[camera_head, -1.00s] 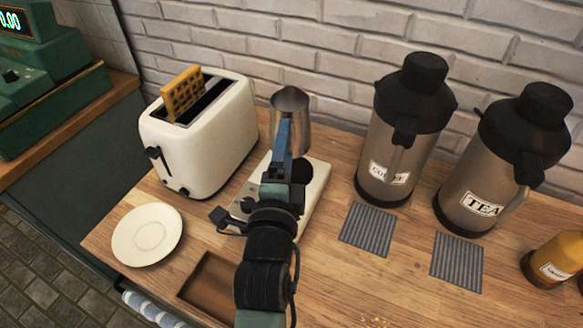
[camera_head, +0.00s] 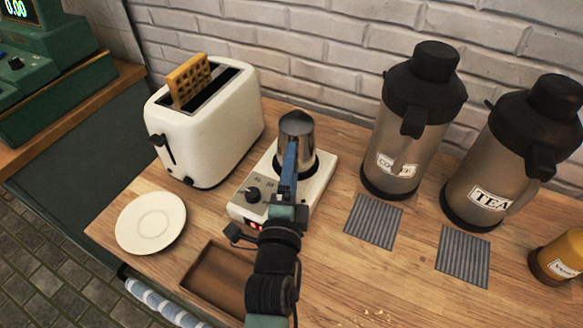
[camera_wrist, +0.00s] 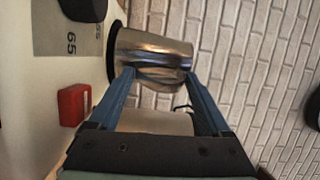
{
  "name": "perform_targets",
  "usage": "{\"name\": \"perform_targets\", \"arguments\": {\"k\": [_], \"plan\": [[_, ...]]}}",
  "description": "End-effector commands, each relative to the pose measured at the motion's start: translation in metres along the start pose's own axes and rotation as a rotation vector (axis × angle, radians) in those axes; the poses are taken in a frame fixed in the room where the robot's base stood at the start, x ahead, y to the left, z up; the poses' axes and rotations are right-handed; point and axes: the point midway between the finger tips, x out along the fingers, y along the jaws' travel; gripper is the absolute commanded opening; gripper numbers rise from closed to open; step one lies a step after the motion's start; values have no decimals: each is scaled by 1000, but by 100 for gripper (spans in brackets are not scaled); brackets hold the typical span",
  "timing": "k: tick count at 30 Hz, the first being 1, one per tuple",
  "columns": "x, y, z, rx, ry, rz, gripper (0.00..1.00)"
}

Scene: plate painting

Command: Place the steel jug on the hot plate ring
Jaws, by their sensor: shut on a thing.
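The steel jug (camera_head: 297,131) is upright at the black ring of the white hot plate (camera_head: 317,186), between the toaster and the coffee flask. In the wrist view the jug (camera_wrist: 150,48) has its base at the edge of the dark ring (camera_wrist: 113,42); I cannot tell whether it fully rests there. My gripper (camera_head: 291,158) reaches in from the front and is shut on the jug. In the wrist view its two blue fingers (camera_wrist: 158,75) press on the jug's side. The hot plate's black knob (camera_head: 253,194) and red display show at its front left.
A white toaster (camera_head: 205,130) with a waffle stands close at the left. Coffee (camera_head: 398,140) and tea (camera_head: 488,180) flasks stand at the right, with striped mats (camera_head: 374,221) before them. A white plate (camera_head: 150,222) and brown tray (camera_head: 214,284) lie in front.

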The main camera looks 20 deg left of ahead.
Motion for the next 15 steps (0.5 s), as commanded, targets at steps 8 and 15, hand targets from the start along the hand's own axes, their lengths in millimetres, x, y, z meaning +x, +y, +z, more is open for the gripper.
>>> {"name": "perform_targets", "arguments": {"k": [8, 15], "plan": [[0, 0, 0, 0, 0, 0, 100], [-3, -2, 0, 1, 0, 1, 100]]}}
